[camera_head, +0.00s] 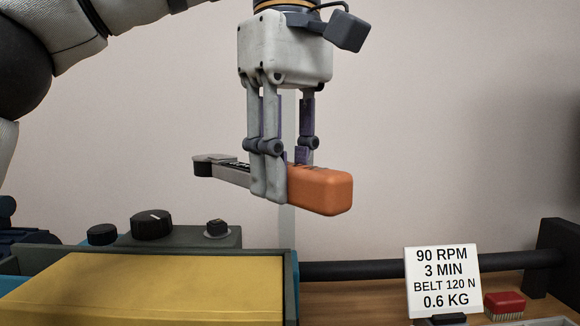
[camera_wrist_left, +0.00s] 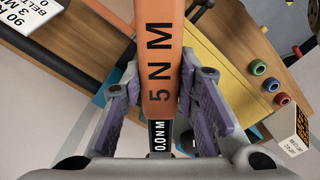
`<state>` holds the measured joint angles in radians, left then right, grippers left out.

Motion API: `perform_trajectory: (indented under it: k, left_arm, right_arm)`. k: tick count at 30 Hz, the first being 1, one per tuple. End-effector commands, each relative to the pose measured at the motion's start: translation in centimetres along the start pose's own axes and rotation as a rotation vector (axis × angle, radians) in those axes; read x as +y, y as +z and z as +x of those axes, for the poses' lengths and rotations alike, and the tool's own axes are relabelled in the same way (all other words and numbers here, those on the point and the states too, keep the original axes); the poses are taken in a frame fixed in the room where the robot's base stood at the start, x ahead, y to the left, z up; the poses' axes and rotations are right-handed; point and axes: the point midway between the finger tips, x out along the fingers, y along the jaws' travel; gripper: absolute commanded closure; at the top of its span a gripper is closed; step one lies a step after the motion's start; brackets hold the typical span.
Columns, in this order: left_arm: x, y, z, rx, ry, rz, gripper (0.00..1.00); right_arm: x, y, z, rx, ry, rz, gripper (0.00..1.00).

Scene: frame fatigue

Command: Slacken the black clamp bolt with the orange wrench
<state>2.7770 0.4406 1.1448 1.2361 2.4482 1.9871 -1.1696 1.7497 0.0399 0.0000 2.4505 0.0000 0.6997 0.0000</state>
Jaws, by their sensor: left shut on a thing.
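The orange wrench (camera_head: 325,190) is held level in the air, its orange handle to the right and its grey head to the left. My left gripper (camera_head: 283,172) points down and is shut on it where the handle meets the shaft. The left wrist view shows the orange handle (camera_wrist_left: 160,60) marked "5 N M" and a "0.0NM" display between the purple-padded fingers (camera_wrist_left: 165,105). I cannot pick out the black clamp bolt for sure. A small black piece (camera_head: 217,228) sits on the grey control box, below the wrench head and clear of it. My right gripper is not in view.
The grey box (camera_head: 190,238) carries black knobs (camera_head: 152,224). A yellow surface (camera_head: 150,290) in a dark frame lies in front. A dark horizontal bar (camera_head: 400,268) runs right, behind a sign (camera_head: 441,280). A red brush (camera_head: 505,304) lies on the wooden bench at the right.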

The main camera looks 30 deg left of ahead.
Motion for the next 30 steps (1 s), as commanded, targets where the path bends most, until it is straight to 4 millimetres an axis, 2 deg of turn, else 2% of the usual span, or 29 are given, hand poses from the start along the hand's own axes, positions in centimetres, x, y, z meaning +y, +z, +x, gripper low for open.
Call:
perform_trajectory:
  k: [6,24,30]
  left_arm:
    - [0.0,0.5,-0.1,0.004,0.003,0.002,1.0]
    - [0.0,0.5,5.8,0.003,0.0,0.001,1.0]
    - [0.0,0.5,5.8,0.003,0.003,0.001,1.0]
  right_arm:
    - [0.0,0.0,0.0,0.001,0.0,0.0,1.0]
    - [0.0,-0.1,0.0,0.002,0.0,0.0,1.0]
    - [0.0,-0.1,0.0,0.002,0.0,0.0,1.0]
